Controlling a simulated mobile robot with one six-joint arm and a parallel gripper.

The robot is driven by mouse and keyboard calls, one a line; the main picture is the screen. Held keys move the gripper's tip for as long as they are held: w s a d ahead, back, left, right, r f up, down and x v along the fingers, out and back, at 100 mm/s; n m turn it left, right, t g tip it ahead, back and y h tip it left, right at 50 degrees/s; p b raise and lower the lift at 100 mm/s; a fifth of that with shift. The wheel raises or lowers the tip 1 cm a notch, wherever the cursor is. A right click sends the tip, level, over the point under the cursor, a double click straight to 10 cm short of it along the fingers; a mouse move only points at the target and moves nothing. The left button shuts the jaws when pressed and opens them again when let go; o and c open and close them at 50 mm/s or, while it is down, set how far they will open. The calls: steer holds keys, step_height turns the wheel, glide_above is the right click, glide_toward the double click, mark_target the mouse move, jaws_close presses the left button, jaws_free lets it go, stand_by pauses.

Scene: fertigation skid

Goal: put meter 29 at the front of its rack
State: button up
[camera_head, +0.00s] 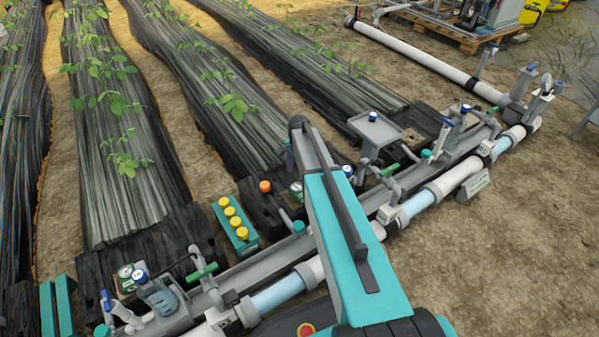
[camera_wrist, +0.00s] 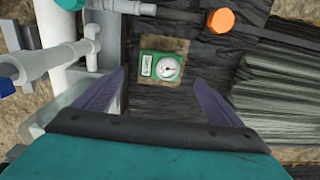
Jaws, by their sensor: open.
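A green meter (camera_wrist: 161,67) with a round white dial and a small label lies on a brownish square patch in the wrist view; the label is too small to read. My gripper (camera_wrist: 160,92) is open, its two purple fingers spread on either side of and short of the meter, with nothing between them. In the head view a small green meter (camera_head: 296,187) shows just left of my teal arm, which hides much of that area.
A green rack with several yellow caps (camera_head: 218,210) stands left of my arm. An orange cap (camera_wrist: 221,20) is close above right of the meter. Grey and white pipes with blue-handled valves (camera_wrist: 78,50) crowd the left side. A grey tray (camera_head: 375,128) stands right of my arm.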

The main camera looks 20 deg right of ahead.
mark_target(299, 189)
step_height(299, 189, down, 9)
steer(key=b, duration=0.3)
steer(key=shift+f, duration=0.2)
steer(key=c, duration=1.2)
step_height(299, 189, up, 11)
steer(key=p, duration=0.8)
stand_by(0.8)
